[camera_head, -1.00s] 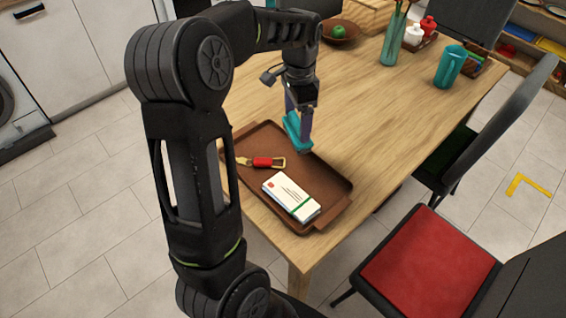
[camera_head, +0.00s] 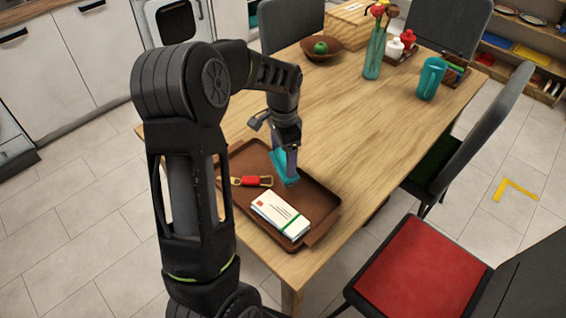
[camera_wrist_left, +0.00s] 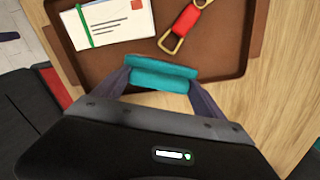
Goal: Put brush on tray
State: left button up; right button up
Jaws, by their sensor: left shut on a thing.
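The brown tray (camera_head: 248,160) lies on the wooden table near its front corner. My left gripper (camera_head: 285,157) points down at the tray's right long side, shut on a teal thing, which I take to be the brush (camera_head: 281,164). In the left wrist view the brush (camera_wrist_left: 162,73) is clamped between the fingers (camera_wrist_left: 160,82) and overlaps the tray's near rim (camera_wrist_left: 225,67). Its bristles cannot be made out. I cannot tell whether it touches the tray. My right gripper is not in view.
A bowl with a green apple (camera_head: 320,48), a vase (camera_head: 374,55) and a teal cup (camera_head: 428,80) stand farther back. Chairs, one with a red seat (camera_head: 422,268), are at the right.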

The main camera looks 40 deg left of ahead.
aim_at(283, 157)
pick_arm(q)
jog(key=shift+f, duration=1.7)
jog(key=shift+f, duration=0.1)
jog(key=o, duration=1.3)
jog(key=shift+c, duration=0.2)
notch_tip(283, 157, up, 12)
jog(key=shift+r, duration=0.15)
